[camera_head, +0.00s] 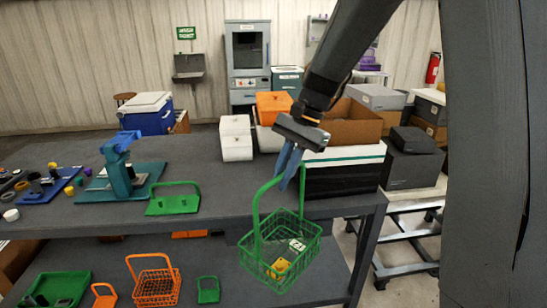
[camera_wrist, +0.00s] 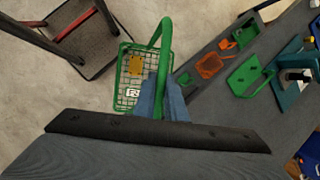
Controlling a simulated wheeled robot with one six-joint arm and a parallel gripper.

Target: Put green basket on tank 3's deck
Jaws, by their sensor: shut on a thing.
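The green basket (camera_head: 281,262) is a wire basket with a tall arched handle. It hangs upright, beside the front edge of the workbench, with a yellow piece (camera_head: 279,267) and a white marked tag (camera_head: 297,245) on or in it. My gripper (camera_head: 287,182) is shut on the top of its handle. In the wrist view, the blue fingers (camera_wrist: 162,100) close around the handle and the basket (camera_wrist: 132,72) hangs beyond them over the floor. I cannot make out any tank marked 3 or its deck in either view.
The grey workbench (camera_head: 225,207) holds a green handled tray (camera_head: 174,204), a teal press (camera_head: 118,170) and boxes. An orange basket (camera_head: 155,287) stands on the lower shelf. A wheeled cart (camera_head: 405,268) stands at the right. Open floor shows beyond the bench.

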